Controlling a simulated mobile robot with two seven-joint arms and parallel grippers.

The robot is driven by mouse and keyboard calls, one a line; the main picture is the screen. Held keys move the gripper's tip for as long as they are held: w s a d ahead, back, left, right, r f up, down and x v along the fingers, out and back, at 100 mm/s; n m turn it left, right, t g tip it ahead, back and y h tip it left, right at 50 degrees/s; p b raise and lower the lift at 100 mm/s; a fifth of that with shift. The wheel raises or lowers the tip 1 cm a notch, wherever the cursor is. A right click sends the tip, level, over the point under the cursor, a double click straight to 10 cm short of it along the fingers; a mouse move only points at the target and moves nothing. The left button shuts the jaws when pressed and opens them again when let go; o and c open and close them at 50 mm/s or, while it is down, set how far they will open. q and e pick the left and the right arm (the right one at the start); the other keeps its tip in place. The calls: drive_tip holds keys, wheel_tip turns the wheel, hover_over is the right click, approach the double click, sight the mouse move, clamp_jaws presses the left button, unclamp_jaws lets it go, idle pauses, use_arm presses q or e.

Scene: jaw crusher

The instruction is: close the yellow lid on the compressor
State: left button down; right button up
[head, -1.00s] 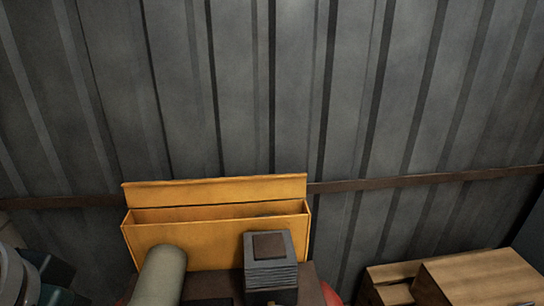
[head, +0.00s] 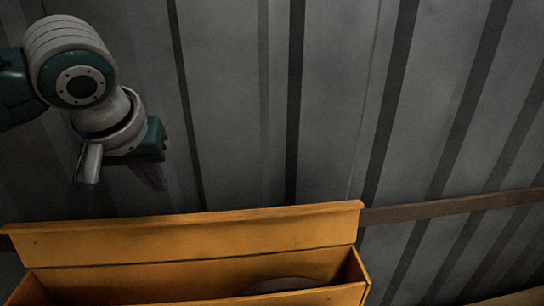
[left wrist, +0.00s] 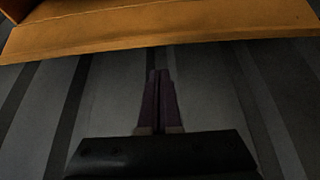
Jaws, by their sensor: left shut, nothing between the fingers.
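The yellow lid (head: 190,238) stands open and upright along the back edge of the yellow compressor box (head: 320,297). The top of the box is open, and a pale curved thing shows inside it; the lower part is out of view. My left gripper (head: 155,182) is above and behind the lid at the left, in front of the wall, apart from the lid. In the left wrist view its dark fingers (left wrist: 158,75) are together and empty, pointing toward a yellow panel (left wrist: 165,28) across the top. My right gripper is not in view.
A grey corrugated metal wall (head: 330,110) fills the background close behind the box. A brown rail (head: 450,205) runs along it. A wooden surface (head: 515,298) shows at the bottom right corner. The space above the lid at the right is clear.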

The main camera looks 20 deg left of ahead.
sight(173, 216)
use_arm(q)
drive_tip(key=x, duration=0.5)
drive_tip(key=b+x, duration=0.1)
drive_tip(key=x, duration=0.1)
drive_tip(key=shift+s+f, duration=0.1)
drive_tip(key=shift+f, duration=0.45)
drive_tip(key=shift+w+a+f, duration=0.15)
drive_tip(key=shift+w+f, duration=0.2)
drive_tip(key=shift+f, duration=0.25)
